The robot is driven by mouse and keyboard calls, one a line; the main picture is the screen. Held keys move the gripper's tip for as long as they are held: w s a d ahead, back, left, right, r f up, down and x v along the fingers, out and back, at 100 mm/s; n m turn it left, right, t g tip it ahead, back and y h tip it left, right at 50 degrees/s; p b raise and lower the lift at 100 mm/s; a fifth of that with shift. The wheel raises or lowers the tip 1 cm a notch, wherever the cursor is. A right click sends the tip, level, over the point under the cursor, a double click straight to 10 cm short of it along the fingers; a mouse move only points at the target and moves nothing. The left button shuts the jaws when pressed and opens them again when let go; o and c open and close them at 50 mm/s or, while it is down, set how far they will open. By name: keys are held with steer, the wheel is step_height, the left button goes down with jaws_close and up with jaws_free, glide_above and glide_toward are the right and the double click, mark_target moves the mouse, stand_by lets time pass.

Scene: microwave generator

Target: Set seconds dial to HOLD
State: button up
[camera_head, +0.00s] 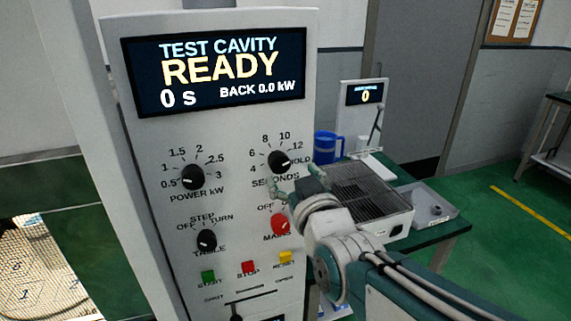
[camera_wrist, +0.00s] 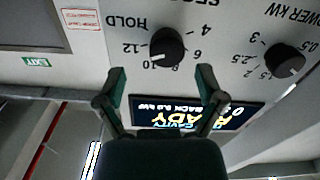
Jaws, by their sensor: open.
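The black seconds dial (camera_head: 279,161) is on the white front panel, at upper right of the knobs. Its scale runs from 4 to 12 and then HOLD. In the wrist view, which is upside down, the dial (camera_wrist: 168,46) has its white mark toward the lower left, around 10 to 12. In the head view the mark points to the right; its exact setting is hard to tell. My gripper (camera_head: 294,181) is open in front of the panel, just below the dial. In the wrist view my gripper (camera_wrist: 160,74) has its fingertips spread wide to either side, apart from the dial.
The power dial (camera_head: 192,177) is left of the seconds dial. The table knob (camera_head: 206,240) and red main knob (camera_head: 280,225) are below, above green, red and yellow buttons. The display (camera_head: 216,70) reads READY, 0 s. A vented box (camera_head: 368,200) stands at right.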

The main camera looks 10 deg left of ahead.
mark_target(281, 167)
steer(key=x, duration=0.4)
steer(key=shift+s+a+f, duration=0.1)
steer(key=shift+s+a, duration=0.15)
steer(key=shift+a, duration=0.1)
steer(key=shift+w+a, duration=0.3)
steer(key=shift+a, duration=0.15)
steer(key=shift+d, duration=0.45)
steer(key=shift+c, duration=0.7)
steer(key=c, duration=0.6)
steer(key=shift+s, duration=0.1)
steer(key=c, duration=0.4)
